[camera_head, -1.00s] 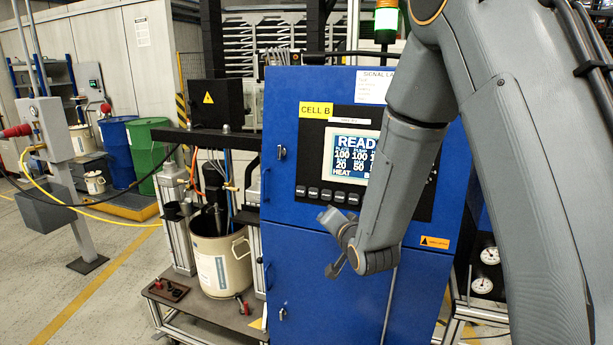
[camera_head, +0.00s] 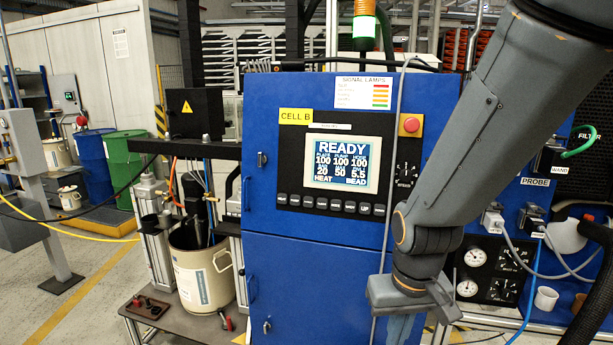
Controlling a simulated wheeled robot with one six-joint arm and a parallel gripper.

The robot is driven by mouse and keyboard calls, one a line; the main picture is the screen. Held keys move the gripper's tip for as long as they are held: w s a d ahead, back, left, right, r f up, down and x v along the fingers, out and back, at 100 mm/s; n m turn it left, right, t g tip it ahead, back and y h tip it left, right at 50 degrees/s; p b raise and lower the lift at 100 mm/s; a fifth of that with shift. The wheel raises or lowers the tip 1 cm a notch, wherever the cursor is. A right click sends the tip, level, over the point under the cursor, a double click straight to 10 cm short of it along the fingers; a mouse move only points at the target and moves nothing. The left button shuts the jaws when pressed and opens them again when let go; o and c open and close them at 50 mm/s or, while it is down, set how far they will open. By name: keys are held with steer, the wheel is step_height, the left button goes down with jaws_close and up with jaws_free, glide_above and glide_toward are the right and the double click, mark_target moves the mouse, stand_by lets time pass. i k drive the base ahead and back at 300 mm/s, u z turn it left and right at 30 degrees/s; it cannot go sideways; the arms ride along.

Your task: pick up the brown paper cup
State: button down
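A small off-white cup (camera_head: 545,298) stands at the lower right, in front of the blue panel beside the gauges. My gripper (camera_head: 408,318) hangs down in front of the blue cabinet's right side, left of that cup and clearly apart from it. Its fingers point down and are partly hidden, so their opening does not show. I see nothing held in it.
The blue cabinet (camera_head: 318,265) with its READY screen (camera_head: 341,164) fills the middle. A cream pail (camera_head: 203,272) stands on a cart at left. A blue hose (camera_head: 533,280) and grey cables hang near the off-white cup. Open floor (camera_head: 90,290) lies at far left.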

mark_target(580, 298)
steer(key=z, duration=0.95)
steer(key=k, duration=0.25)
steer(key=z, duration=0.7)
steer(key=i, duration=0.4)
steer(key=k, duration=1)
steer(key=z, duration=1)
steer(key=i, duration=1.8)
steer(key=u, duration=0.4)
